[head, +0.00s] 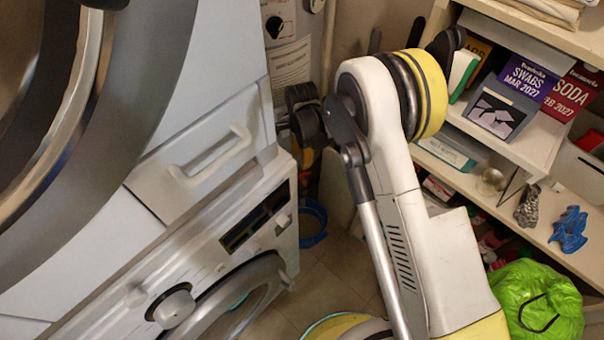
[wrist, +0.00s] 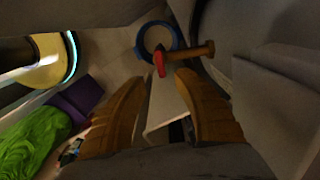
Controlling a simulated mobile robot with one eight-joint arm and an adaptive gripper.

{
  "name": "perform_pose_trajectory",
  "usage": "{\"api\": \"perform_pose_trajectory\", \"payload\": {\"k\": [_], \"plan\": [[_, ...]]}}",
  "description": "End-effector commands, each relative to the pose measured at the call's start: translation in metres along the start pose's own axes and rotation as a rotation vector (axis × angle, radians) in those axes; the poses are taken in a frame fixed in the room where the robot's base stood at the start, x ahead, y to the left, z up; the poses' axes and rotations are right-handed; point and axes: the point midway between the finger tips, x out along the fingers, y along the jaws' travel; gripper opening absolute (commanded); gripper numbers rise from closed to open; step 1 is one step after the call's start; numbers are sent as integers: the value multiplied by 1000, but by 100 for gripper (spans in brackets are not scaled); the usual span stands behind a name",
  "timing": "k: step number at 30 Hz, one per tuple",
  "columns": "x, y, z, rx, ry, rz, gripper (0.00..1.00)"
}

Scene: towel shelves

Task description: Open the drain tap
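In the wrist view the drain tap shows as a brass-coloured body (wrist: 192,51) with a red handle (wrist: 159,63) at its left end. My gripper (wrist: 163,79) is open, its two tan fingers apart. The tap lies just beyond the fingertips, with the red handle in line with the gap between them. I see no contact, but the exact distance is hard to judge. In the head view my arm's wrist hides the tap and most of the gripper.
A blue-rimmed bucket (head: 312,222) stands on the floor near the tap; its rim (wrist: 178,38) shows behind it in the wrist view. A washing machine (head: 205,268) stands left, shelves (head: 535,150) right, and a green bag (head: 540,300) lower right. A white panel (wrist: 163,105) shows between my fingers.

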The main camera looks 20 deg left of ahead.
Motion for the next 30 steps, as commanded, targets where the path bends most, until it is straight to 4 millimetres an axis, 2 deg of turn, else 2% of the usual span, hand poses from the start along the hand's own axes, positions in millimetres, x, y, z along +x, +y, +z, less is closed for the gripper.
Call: {"api": "perform_pose_trajectory", "payload": {"k": [5, 12, 16, 21, 30], "plan": [[26, 0, 1, 2, 0, 2, 36], [75, 0, 0, 1, 1, 1, 36], [94, 0, 0, 1, 1, 1, 36], [106, 0, 0, 1, 2, 1, 36], [107, 0, 0, 1, 2, 1, 36]]}}
